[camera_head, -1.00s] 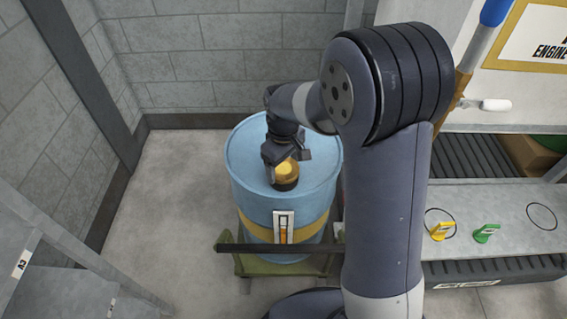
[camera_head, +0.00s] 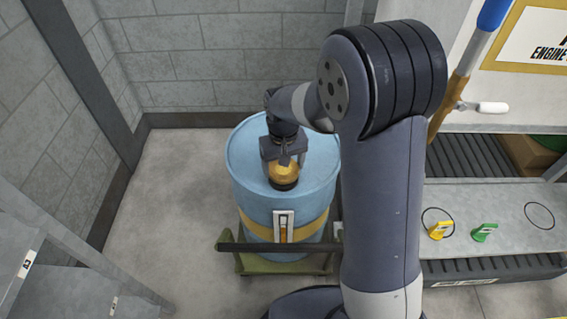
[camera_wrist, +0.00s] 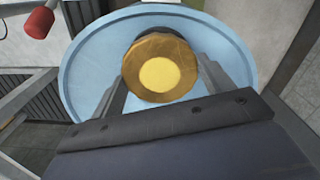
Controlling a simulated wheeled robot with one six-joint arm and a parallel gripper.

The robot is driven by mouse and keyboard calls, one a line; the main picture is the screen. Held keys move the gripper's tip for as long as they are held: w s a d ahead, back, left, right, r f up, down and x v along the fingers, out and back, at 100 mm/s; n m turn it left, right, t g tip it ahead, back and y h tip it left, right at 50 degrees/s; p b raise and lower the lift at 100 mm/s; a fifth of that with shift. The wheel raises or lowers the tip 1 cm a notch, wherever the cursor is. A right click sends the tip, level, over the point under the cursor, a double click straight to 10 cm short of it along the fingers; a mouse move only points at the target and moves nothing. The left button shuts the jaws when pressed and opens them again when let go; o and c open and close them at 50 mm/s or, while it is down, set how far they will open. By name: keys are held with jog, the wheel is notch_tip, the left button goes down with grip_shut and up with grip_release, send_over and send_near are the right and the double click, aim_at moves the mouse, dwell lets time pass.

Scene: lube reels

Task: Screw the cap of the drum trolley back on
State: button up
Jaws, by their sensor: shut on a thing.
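The blue drum (camera_head: 252,207) with a yellow band stands upright on its green trolley (camera_head: 243,262). The yellow-brown cap (camera_head: 284,172) sits at a dark collar on the drum top, toward the front right. My gripper (camera_head: 285,160) points down over the cap and is shut on it. In the wrist view the cap (camera_wrist: 160,70) shows as a round brown disc with a bright yellow centre, between my two fingers (camera_wrist: 163,82). The blue drum top (camera_wrist: 85,60) is behind it. The thread under the cap is hidden.
A dark trolley bar (camera_head: 280,247) crosses in front of the drum. A grey bench (camera_head: 510,205) at right holds a yellow piece (camera_head: 438,231) and a green piece (camera_head: 483,233). A grey shelf (camera_head: 45,275) stands at lower left. A block wall (camera_head: 200,60) is behind; floor at left is clear.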

aim_at(283, 168)
jog(key=shift+m, duration=0.6)
jog(key=o, duration=1.1)
jog(key=shift+r, duration=0.15)
notch_tip(283, 168, up, 6)
jog(key=p, duration=0.5)
